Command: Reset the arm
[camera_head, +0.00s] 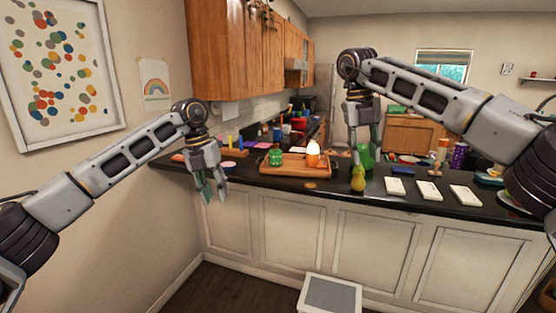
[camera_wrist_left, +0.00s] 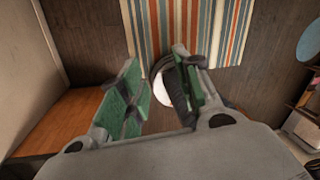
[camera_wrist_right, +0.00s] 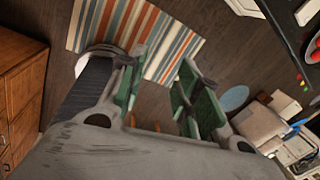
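My left gripper (camera_head: 213,192) hangs fingers-down in front of the counter's left end in the head view. In the left wrist view (camera_wrist_left: 157,82) its green-padded fingers are apart with nothing between them. My right gripper (camera_head: 364,143) points down over the counter (camera_head: 290,181), close to a green bottle-like object (camera_head: 366,158) and a pear (camera_head: 358,180). I cannot tell from the head view if it touches them. In the right wrist view (camera_wrist_right: 158,88) its fingers are apart and empty.
A wooden tray (camera_head: 290,170) with a green jar (camera_head: 275,157) and an orange item (camera_head: 312,158) sits between the grippers. White slabs (camera_head: 429,190) lie on the right counter. A step stool (camera_head: 330,295) stands on the floor. A striped rug (camera_wrist_left: 215,30) shows below.

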